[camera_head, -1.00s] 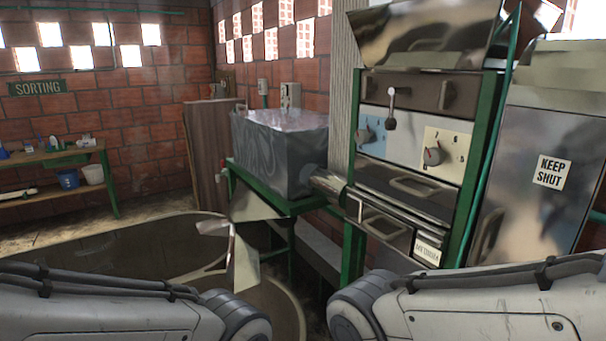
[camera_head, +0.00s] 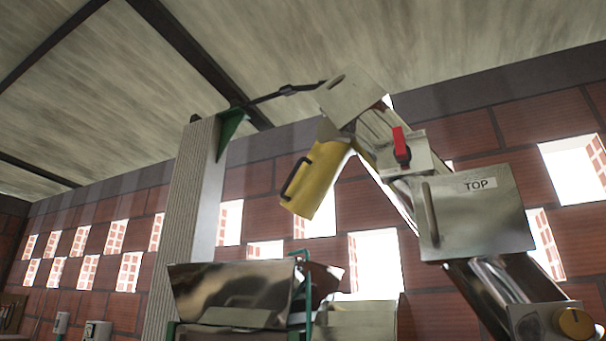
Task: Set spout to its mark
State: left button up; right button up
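A yellow spout (camera_head: 318,180) with a dark bar handle (camera_head: 295,179) hangs from the head of the elevator (camera_head: 352,95), high in the picture. It slants down to the left, its lower end above the metal hopper. I cannot make out a mark for it. A red lever (camera_head: 401,144) sits on a pale plate to the right of the spout. Neither of my grippers is in view.
A metal panel marked TOP (camera_head: 476,215) with a handle is on the elevator leg, right of the spout. A yellow knob (camera_head: 575,323) is at bottom right. A shiny metal hopper (camera_head: 232,293) stands below. A ribbed pillar (camera_head: 184,220) rises at left.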

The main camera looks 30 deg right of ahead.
aim_at(319, 172)
jog(key=k, duration=0.5)
jog(key=z, duration=1)
jog(key=i, duration=0.45)
jog(key=u, duration=0.05)
